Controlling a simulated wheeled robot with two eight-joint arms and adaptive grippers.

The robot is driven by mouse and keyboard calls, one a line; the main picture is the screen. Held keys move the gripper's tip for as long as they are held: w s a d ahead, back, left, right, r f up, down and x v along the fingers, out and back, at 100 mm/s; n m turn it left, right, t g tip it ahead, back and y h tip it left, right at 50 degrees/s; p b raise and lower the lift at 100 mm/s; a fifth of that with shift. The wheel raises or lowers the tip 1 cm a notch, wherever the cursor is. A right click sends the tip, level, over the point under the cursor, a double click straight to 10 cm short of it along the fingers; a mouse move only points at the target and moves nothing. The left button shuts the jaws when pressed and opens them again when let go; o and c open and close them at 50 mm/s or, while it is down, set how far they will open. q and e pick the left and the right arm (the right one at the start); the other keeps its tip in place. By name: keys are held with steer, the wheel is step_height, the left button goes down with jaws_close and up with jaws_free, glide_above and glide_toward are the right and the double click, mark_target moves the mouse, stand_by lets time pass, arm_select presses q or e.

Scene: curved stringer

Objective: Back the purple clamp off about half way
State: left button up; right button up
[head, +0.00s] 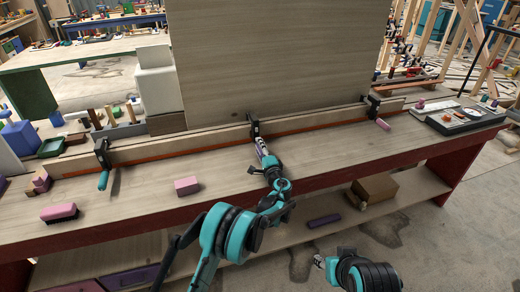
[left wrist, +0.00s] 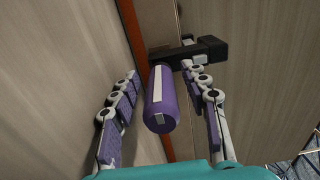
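The purple clamp (head: 254,127) sits at the middle of the long curved strip, its black body over the strip's edge. Its handle points toward me and is mostly hidden by my gripper in the head view. In the left wrist view the purple clamp's handle (left wrist: 160,103) has a white stripe and lies between my left gripper's fingers (left wrist: 168,85). A gap shows on both sides, so the left gripper (head: 262,147) is open around the handle. My right gripper (head: 320,261) is low at the bottom, in front of the bench and away from the clamp; its finger opening is unclear.
A teal-handled clamp (head: 102,158) is on the strip at left, a pink-handled clamp (head: 375,108) at right. A pink block (head: 187,186) and a brush-like block (head: 60,212) lie on the bench (head: 135,200). A tall panel (head: 280,60) stands behind.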

arm_select(q)
steer(key=v, duration=1.2)
steer(key=shift+b+v, duration=0.35)
steer(key=shift+v, duration=1.7)
